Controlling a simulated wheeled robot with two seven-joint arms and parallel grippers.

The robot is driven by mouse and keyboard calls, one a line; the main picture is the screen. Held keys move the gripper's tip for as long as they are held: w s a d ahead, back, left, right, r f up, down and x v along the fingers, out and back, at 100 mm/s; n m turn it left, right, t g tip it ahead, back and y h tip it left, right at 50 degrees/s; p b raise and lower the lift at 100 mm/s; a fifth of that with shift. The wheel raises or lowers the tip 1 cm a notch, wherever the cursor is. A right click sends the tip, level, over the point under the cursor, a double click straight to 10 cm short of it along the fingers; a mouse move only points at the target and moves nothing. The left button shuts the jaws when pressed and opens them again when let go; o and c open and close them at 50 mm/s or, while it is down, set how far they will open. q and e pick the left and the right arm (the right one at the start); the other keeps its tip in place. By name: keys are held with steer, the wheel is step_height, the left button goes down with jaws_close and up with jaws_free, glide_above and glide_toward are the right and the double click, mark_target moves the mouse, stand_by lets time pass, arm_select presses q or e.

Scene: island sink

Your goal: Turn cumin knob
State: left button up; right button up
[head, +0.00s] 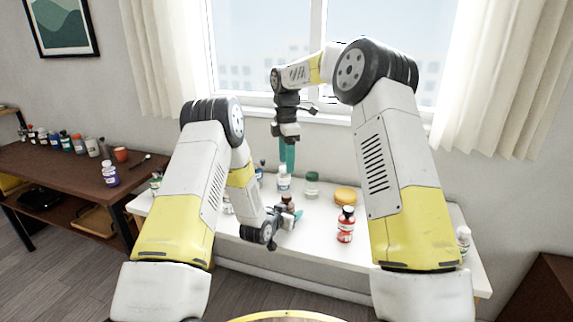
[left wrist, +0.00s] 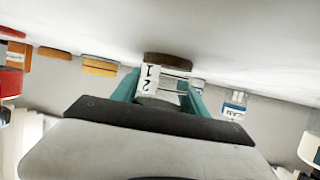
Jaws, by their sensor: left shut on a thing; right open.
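My left gripper (head: 289,216) is low over the white table and shut on a small jar with a brown cap (head: 288,200). In the left wrist view its teal fingers (left wrist: 160,92) stand on both sides of the jar, whose white label (left wrist: 149,80) and brown cap (left wrist: 168,59) show. I cannot read cumin on any label. My right gripper (head: 287,158) is open and points down, above and behind the left one. Its fingertips are close above a white bottle with a blue cap (head: 284,184); I cannot tell whether they touch it.
The white table (head: 320,238) also bears a green-capped jar (head: 312,184), a yellow round item (head: 345,195), a red bottle with a dark cap (head: 346,225) and a white bottle (head: 463,239) at the right. A brown table (head: 60,185) with several bottles stands left.

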mark_target(287, 195)
step_height(287, 195, down, 12)
steer(key=m, duration=1.9)
steer(key=shift+m, duration=0.4)
steer(key=shift+c, duration=0.5)
jaws_close()
steer(key=m, duration=0.5)
steer(key=shift+m, duration=0.3)
